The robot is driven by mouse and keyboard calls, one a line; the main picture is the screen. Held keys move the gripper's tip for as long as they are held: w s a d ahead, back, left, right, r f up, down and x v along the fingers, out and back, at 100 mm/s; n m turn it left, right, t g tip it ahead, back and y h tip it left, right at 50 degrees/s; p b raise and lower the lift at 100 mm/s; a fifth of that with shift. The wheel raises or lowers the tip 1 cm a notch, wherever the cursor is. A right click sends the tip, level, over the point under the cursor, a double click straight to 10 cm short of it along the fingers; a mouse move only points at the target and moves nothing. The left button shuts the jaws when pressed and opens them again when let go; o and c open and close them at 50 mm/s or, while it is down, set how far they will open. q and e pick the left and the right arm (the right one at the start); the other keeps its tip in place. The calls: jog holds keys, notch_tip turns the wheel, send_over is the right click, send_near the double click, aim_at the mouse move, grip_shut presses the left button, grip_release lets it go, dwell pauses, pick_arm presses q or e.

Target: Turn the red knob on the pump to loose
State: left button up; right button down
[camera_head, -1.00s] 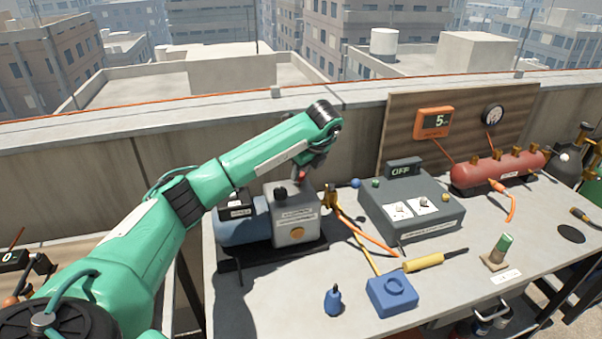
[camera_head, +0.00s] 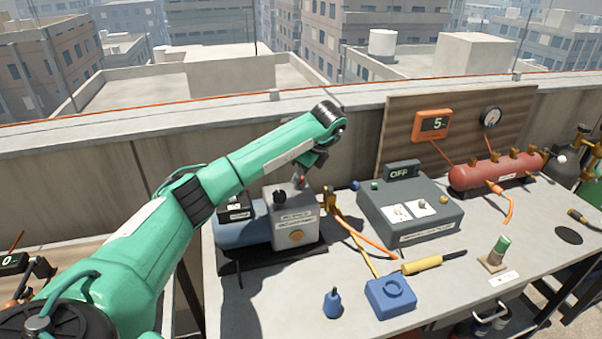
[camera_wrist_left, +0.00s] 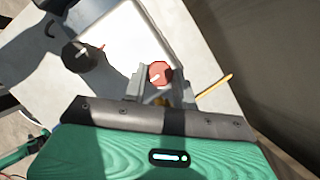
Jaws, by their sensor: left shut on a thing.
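The pump (camera_head: 243,233) is a blue motor with a grey block, on the left part of the bench. Its red knob (camera_wrist_left: 159,73) has a white pointer mark and sits between the fingers of my left gripper (camera_wrist_left: 160,82). The gripper is shut on the knob. In the head view my left gripper (camera_head: 302,181) is over the back right corner of the pump, and a little of the red shows there. The label by the knob cannot be read. A black knob (camera_wrist_left: 79,56) also stands on the pump. My right gripper is not in view.
Yellow and orange hoses (camera_head: 362,236) run from brass fittings beside the pump. A grey control box (camera_head: 410,212) with an OFF display stands to the right. A blue bottle (camera_head: 333,303) and blue block (camera_head: 391,298) lie in front. The parapet wall is close behind.

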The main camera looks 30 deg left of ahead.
pick_arm(q)
jog(key=o, duration=0.8)
jog(key=shift+o, duration=0.9)
jog(key=shift+r, duration=0.3)
jog(key=p+v, duration=0.2)
jog(key=v, duration=1.1)
jog(key=shift+d, duration=0.2)
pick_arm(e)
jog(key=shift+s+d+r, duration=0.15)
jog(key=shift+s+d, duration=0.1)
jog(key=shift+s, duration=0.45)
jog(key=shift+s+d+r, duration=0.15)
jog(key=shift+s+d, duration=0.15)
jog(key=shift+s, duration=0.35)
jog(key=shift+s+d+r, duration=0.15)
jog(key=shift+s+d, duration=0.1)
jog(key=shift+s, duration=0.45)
pick_arm(q)
jog(key=shift+r, duration=0.1)
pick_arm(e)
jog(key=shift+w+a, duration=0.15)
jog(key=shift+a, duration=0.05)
